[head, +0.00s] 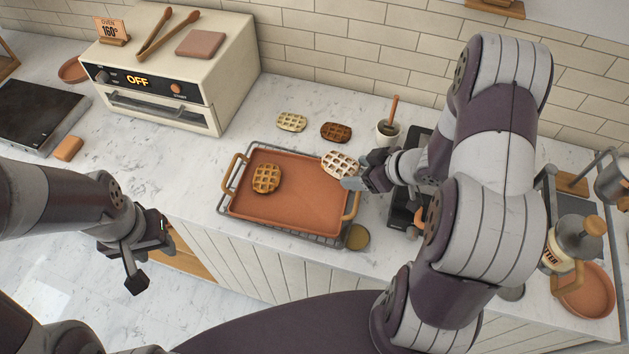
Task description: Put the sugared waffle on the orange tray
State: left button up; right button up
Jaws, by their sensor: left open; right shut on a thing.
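The sugared waffle (340,163), dusted white, is at the back right corner of the orange tray (300,212). My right gripper (357,180) is shut on its right edge. The waffle overlaps the tray's rim in the head view; I cannot tell whether it touches the tray. A golden-brown waffle (266,178) lies on the left part of the tray. My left gripper (142,262) is open and empty, left of the tray and in front of the counter.
A pale waffle (291,122) and a dark waffle (336,132) lie on the counter behind the tray. A cup (388,133) stands at the back right. A cream oven (190,75) stands at the back left. The tray's middle and front are bare.

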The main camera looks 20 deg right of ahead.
jog(key=a+f, duration=0.1)
jog(key=a, duration=0.1)
jog(key=a+f, duration=0.1)
jog(key=a, duration=0.2)
jog(key=a+f, duration=0.1)
jog(key=a, duration=0.2)
jog(key=shift+a+f, duration=0.1)
jog(key=shift+f, duration=0.15)
jog(key=f, duration=0.4)
jog(key=shift+w+a+f+p, duration=0.15)
jog(key=shift+w+f+p, duration=0.2)
jog(key=shift+w+p, duration=0.05)
jog(key=shift+s+a+f, duration=0.1)
jog(key=shift+a+f, duration=0.05)
jog(key=shift+f, duration=0.15)
jog(key=o, duration=1)
jog(key=shift+o, duration=0.2)
